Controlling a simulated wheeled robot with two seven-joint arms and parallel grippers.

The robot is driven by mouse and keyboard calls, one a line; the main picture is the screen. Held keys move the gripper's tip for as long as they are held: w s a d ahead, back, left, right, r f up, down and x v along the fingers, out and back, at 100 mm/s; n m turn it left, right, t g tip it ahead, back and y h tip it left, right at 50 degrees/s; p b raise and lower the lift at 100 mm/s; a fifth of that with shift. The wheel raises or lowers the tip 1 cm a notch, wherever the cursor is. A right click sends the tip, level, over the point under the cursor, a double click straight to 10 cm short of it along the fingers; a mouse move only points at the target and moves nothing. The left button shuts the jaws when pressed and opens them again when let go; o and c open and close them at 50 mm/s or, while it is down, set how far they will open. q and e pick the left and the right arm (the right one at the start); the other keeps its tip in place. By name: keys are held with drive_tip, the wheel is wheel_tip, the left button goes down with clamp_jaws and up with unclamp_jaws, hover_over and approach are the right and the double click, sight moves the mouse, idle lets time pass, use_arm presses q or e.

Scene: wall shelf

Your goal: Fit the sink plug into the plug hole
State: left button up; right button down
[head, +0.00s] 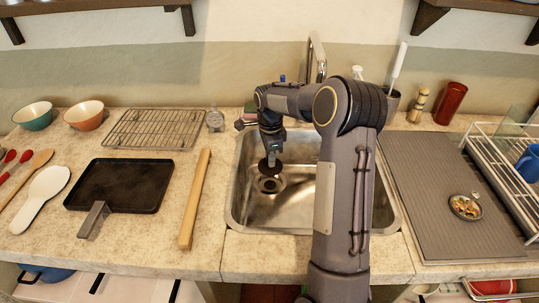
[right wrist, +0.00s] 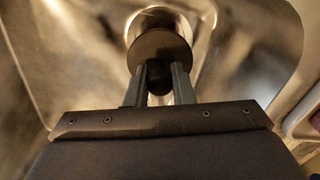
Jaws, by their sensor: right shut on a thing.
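The sink plug (head: 265,167) is a dark round disc held in the sink by my right gripper (head: 271,157). In the right wrist view the plug (right wrist: 160,44) is at the far end of the fingers, and my right gripper (right wrist: 160,80) is shut on its dark knob. The plug hole (head: 269,186) is a round drain in the sink floor, just in front of the plug in the head view. In the right wrist view the plug hides much of the plug hole (right wrist: 147,18). The gap between them is hard to judge. My left gripper is not in view.
The steel sink (head: 240,215) is set in the counter, with a faucet (head: 317,55) behind. A wooden rolling bar (head: 195,198) and black pan (head: 120,185) lie left. A grey drain mat (head: 430,170) and dish rack (head: 500,180) are right.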

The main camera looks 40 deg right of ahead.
sight(271, 169)
drive_tip(key=shift+f+b, duration=1.7)
drive_tip(key=shift+f, duration=1.25)
drive_tip(key=shift+f+b, duration=0.3)
drive_tip(key=shift+f, duration=0.45)
drive_tip(key=c, duration=1.2)
unclamp_jaws()
drive_tip(key=shift+o, duration=0.2)
